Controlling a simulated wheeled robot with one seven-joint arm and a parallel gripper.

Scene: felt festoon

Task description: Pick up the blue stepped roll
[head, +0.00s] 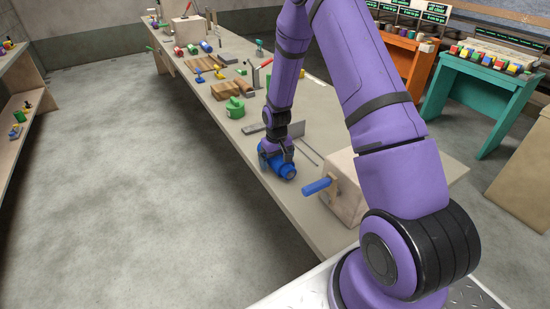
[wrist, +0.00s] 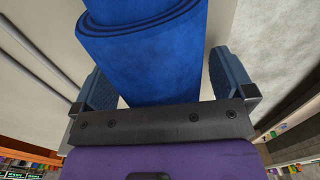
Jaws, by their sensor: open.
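The blue stepped roll (head: 283,168) lies on the long workbench near its edge, under my gripper (head: 277,150). Part of the roll is hidden by my gripper in the head view.
A green pot-like object (head: 235,107) and wooden blocks (head: 229,89) lie farther back. Thin rods (head: 309,153) and an upright plate lie close by. The floor at left is clear.

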